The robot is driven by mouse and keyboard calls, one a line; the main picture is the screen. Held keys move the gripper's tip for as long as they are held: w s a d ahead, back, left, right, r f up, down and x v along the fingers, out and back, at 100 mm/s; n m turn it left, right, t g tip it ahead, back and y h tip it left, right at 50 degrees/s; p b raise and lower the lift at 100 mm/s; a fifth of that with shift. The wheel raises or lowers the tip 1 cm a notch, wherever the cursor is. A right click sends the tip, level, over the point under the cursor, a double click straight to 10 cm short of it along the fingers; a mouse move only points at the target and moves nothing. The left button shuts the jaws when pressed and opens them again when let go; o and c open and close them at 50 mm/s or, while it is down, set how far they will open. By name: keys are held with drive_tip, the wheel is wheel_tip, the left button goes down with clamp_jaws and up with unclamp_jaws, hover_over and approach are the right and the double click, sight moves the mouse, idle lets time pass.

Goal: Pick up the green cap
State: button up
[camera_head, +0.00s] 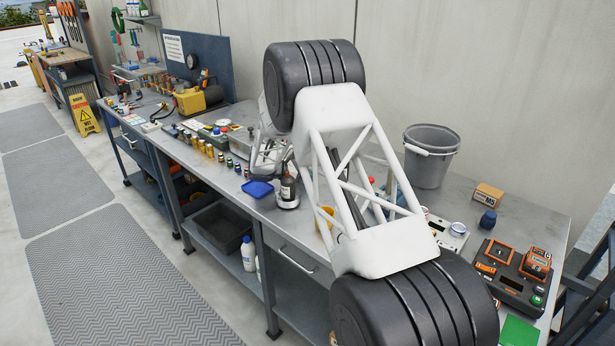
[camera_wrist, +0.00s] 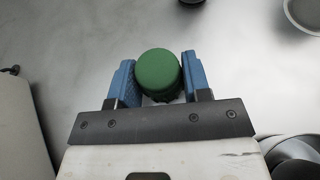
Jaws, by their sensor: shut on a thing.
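The green cap (camera_wrist: 158,72) is round and dark green. In the wrist view it sits between the two blue fingers of my gripper (camera_wrist: 158,82). The fingers are shut on it from the left and right. Grey metal bench surface shows beyond it, and I cannot tell whether the cap touches the bench.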

drive_tip(key=shift+r, duration=5)
